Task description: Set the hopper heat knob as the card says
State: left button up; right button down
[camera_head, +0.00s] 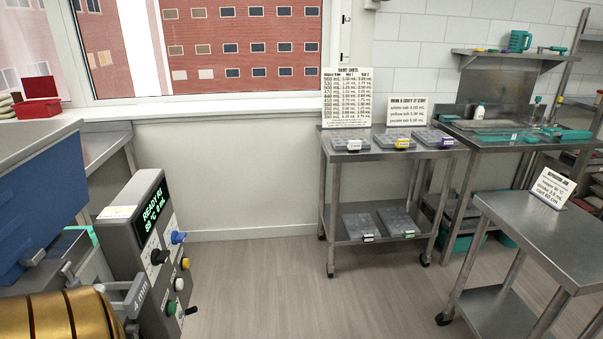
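A grey control box (150,210) stands at the left with a black display (154,205) in green text. It appears to read READY, 85 °C and 0 mL. Below the display are a black knob (160,256) and a blue knob (178,237). Their labels are too small to read, so I cannot tell which sets the hopper heat. A white card (553,187) on the right-hand steel table seems headed REFERENCE JOB, with hopper, volume and cart lines. Its hopper figure looks like 90 °C but is not sharp.
Yellow (185,263), white (179,284) and green (171,307) buttons sit lower on the box. A steel cart (335,185) with two other cards stands at the wall. The steel table (530,225) is at right. Floor (310,290) between is clear.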

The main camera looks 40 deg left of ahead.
aim_at(157, 258)
jog(key=u, duration=3.2)
jog(key=l+u, duration=0.1)
jog(key=l, duration=0.2)
jog(key=i, duration=0.05)
